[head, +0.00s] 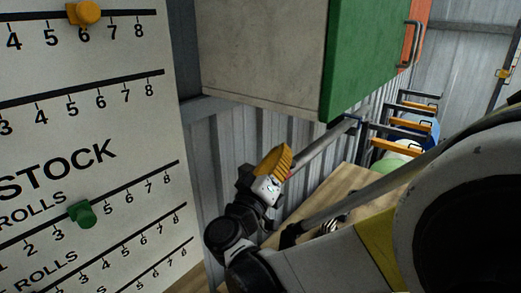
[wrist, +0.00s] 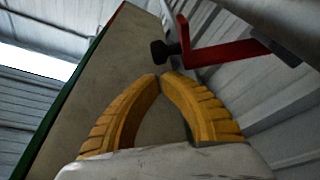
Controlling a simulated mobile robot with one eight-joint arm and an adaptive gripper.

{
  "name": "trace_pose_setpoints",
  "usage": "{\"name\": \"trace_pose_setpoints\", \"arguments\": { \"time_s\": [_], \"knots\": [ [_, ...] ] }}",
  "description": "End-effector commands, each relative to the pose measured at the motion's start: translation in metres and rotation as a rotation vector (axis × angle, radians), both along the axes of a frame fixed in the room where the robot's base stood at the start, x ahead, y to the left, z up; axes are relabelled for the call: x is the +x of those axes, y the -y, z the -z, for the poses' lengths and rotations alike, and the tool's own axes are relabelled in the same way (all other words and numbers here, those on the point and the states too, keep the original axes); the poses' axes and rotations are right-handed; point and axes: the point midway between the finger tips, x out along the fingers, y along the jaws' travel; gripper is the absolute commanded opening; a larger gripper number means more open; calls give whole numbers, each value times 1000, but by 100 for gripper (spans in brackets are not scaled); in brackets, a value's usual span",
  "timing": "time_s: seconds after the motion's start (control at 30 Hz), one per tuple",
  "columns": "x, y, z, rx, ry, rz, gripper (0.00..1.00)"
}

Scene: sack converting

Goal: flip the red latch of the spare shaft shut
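In the head view my gripper (head: 277,160) is near the left end of a grey bar (head: 322,142), probably the spare shaft. The latch is not clearly visible there.
A cabinet with a pale side (head: 262,50) and green front (head: 365,55) hangs above the gripper. A wooden table (head: 347,190) lies below right. A stock board (head: 90,150) with sliders stands left. Racks with orange bars (head: 405,123) are at the back right.

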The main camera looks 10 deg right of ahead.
Motion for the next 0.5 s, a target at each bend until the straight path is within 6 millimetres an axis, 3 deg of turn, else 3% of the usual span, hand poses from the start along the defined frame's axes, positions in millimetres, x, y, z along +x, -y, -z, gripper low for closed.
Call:
{"name": "trace_pose_setpoints", "arguments": {
  "time_s": [0.03, 0.5],
  "knots": [
    [-3, 3, 11, 30, 30, 1, 0],
    [-23, 23, 57, 327, 326, 0, 0]
  ]
}}
